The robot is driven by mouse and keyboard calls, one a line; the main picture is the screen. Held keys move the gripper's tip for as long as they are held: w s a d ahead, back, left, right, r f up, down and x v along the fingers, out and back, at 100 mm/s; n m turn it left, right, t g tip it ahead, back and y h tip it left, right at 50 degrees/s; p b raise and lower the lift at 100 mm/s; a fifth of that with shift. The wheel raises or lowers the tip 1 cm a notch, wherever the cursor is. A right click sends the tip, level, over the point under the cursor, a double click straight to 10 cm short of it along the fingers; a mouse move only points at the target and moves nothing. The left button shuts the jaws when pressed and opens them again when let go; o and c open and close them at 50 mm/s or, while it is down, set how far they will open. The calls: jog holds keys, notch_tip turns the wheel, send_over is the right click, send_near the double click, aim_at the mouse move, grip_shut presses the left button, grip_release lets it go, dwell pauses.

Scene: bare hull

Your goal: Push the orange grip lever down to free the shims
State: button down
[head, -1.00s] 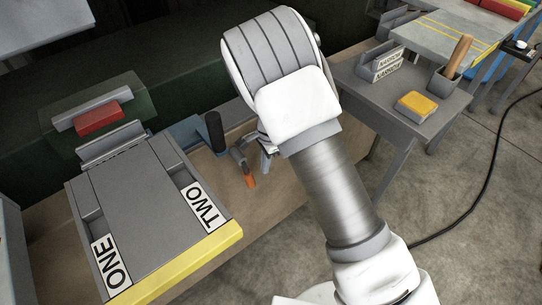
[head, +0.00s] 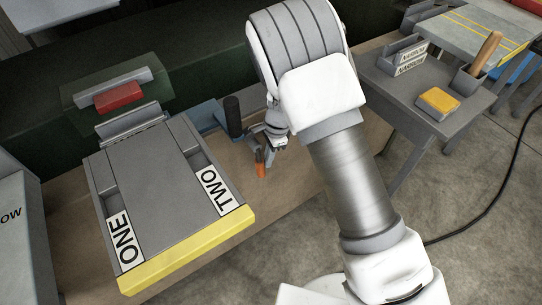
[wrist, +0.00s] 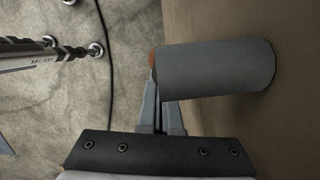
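The orange grip lever (head: 261,168) hangs at the near edge of the tan bench, right of the tray marked TWO. A dark upright handle (head: 233,117) stands just behind and left of it. My gripper (head: 268,142) is at the lever's upper part and partly hides its bracket; contact cannot be told. In the wrist view my gripper's fingers (wrist: 158,118) are together, with nothing seen between them. A grey cylinder (wrist: 215,66) lies just beyond the fingertips, with a bit of orange (wrist: 152,58) at its left end. I cannot make out the shims.
A grey tray (head: 150,175) with a yellow front edge (head: 190,250) and labels ONE and TWO fills the left. A red block (head: 118,96) is behind it. A side table (head: 440,130) at right holds a yellow block (head: 438,102). Open floor lies at front right.

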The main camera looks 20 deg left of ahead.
jog(key=w+d+r+n+t+p, duration=0.15)
jog(key=d+r, duration=0.35)
jog(key=r, duration=0.6)
jog(key=w+d+r+n+g+p, duration=0.1)
jog(key=d+r+p, duration=0.3)
jog(key=r, duration=0.8)
jog(key=s+d+r+n+t+p, duration=0.2)
jog(key=s+d+r, duration=0.45)
jog(key=r, duration=0.25)
jog(key=s+d+r+n+t+p, duration=0.25)
jog(key=s+d+r, duration=0.25)
jog(key=d+r, duration=0.3)
jog(key=s+d+r+n+t+h+p, duration=0.1)
jog(key=s+d+r+n+p, duration=0.1)
jog(key=s+d+r, duration=0.3)
jog(key=s+n, duration=0.1)
jog(key=s, duration=0.3)
jog(key=shift+r+t+h, duration=0.3)
jog(key=shift+r, duration=0.05)
